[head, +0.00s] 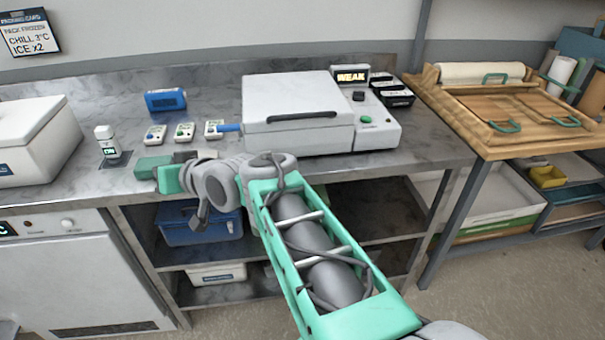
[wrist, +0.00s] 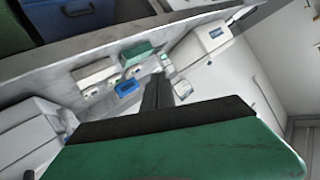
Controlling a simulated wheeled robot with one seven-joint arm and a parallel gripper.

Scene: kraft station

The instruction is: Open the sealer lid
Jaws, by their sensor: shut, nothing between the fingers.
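The white sealer (head: 310,143) stands on the metal counter in the head view. Its lid (head: 290,92) is down, with a dark handle (head: 302,116) along the front edge. A control panel with a green button (head: 366,119) is at its right side. My gripper (head: 143,168) is near the counter's front edge, left of the sealer and well apart from the handle. It points left and is shut and empty. In the wrist view, the dark fingers (wrist: 158,88) are together. That view is tilted, and I cannot tell surely which white box is the sealer.
Small white cards (head: 185,131), a blue device (head: 165,99) and a white bottle (head: 105,140) stand on the counter. A white box (head: 38,135) is at the far left. A lit "WEAK" sign (head: 351,76) is behind the panel. A wooden bench (head: 470,135) is at right.

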